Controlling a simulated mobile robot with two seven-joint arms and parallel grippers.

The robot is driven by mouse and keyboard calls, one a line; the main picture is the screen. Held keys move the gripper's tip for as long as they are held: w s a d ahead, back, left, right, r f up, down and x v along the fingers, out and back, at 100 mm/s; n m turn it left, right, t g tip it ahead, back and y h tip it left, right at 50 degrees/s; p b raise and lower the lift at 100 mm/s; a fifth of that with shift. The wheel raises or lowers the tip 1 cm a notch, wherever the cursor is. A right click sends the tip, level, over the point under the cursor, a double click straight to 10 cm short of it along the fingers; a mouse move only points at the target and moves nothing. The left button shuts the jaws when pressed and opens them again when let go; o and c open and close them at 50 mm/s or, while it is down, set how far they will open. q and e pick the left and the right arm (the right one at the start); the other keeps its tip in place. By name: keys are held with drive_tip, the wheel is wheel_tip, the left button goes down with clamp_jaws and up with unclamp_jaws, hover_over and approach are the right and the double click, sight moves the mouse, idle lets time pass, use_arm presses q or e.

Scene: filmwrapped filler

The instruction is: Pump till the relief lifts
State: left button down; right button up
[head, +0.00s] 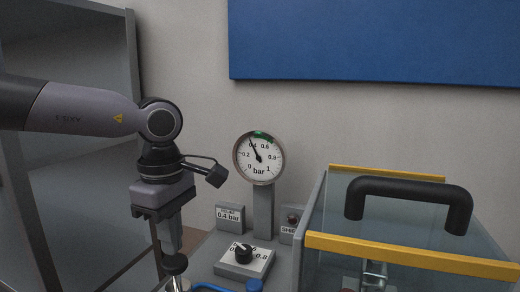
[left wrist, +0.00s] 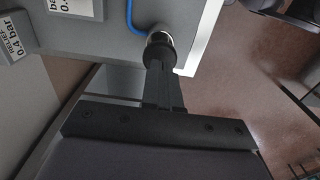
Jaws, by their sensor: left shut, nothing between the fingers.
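My left gripper (head: 172,245) is shut and empty, pointing down with its fingertips on or just above a dark round pump knob (head: 175,264). The left wrist view shows the knob (left wrist: 160,50) on a bright metal shaft at the tips of my closed fingers (left wrist: 162,85); I cannot tell if they touch. The round pressure gauge (head: 258,158) has its needle at about 0.4 bar, with a green mark at the top of its dial. A relief label (head: 229,214) reads 0.4 bar. My right gripper is not in view.
A black dial knob (head: 243,253) sits on a scaled plate beside the pump. A clear box (head: 335,215) with yellow edges (head: 410,255) and a black handle (head: 410,190) stands at the right. A grey cabinet (head: 80,60) stands at the left. A blue hose (left wrist: 131,18) runs near the pump.

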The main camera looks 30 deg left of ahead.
sight(174, 261)
use_arm(q)
drive_tip(key=shift+f, duration=0.1)
idle(0.4)
wheel_tip(174, 261, down, 4)
drive_tip(key=b, duration=0.3)
drive_tip(key=shift+f+b, duration=0.15)
drive_tip(key=shift+b, duration=0.25)
wheel_tip(174, 261, up, 5)
drive_tip(key=p, duration=0.4)
drive_tip(key=shift+f, duration=0.3)
